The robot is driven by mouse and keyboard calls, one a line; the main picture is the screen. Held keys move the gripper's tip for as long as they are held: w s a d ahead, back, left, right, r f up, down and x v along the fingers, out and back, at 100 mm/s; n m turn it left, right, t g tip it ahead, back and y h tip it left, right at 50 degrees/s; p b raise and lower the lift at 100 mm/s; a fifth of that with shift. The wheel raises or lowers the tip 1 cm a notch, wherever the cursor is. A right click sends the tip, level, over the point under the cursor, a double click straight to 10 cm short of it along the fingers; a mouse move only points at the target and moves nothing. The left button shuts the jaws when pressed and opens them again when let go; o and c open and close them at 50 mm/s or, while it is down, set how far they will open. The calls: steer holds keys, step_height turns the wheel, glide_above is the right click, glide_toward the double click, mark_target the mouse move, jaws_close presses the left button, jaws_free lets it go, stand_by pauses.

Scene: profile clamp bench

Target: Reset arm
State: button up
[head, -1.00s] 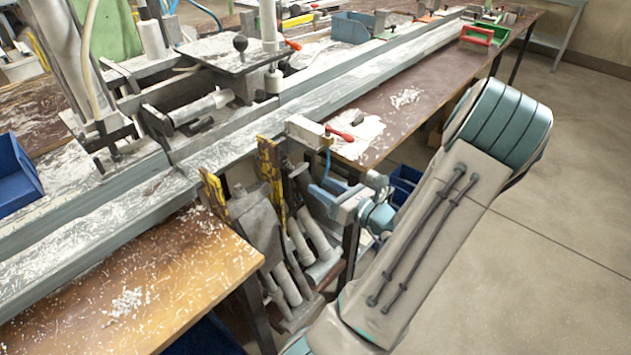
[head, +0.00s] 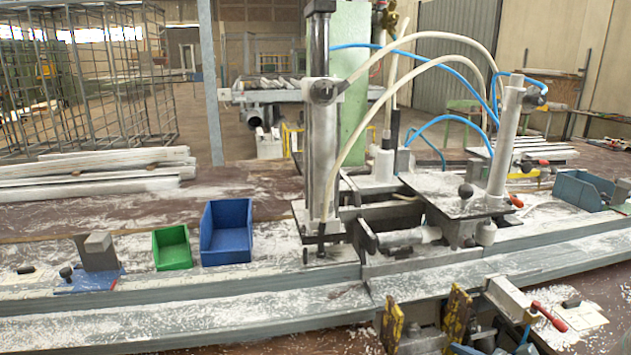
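My gripper is not in view now, and no part of my arm shows in the head view. The clamp bench fills the lower half of the view, with a long grey metal profile rail (head: 190,324) running across its front. The clamp machine (head: 320,140) stands upright at the middle, with a flat plate and a second cylinder (head: 505,140) to its right. White shavings lie over the bench and rail.
A green bin (head: 172,248) and a blue bin (head: 226,232) stand left of the clamp machine. Another blue bin (head: 582,190) is at the right. Yellow clamps (head: 457,318) and a red-handled clamp (head: 549,316) stick up at the front edge. A wire cage (head: 85,85) stands behind.

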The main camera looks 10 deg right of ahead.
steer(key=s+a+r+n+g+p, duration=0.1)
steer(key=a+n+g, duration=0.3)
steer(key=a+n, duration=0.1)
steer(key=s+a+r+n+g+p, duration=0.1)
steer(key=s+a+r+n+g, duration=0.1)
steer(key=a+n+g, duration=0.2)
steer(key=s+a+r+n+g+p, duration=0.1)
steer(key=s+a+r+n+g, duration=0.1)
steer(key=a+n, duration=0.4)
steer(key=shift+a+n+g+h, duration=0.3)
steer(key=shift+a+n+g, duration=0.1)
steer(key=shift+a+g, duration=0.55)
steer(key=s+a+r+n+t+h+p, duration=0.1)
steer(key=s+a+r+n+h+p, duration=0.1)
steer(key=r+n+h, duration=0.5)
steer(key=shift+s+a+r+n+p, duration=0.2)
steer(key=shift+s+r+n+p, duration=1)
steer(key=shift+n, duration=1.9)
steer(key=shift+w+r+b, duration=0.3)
steer(key=shift+b, duration=0.15)
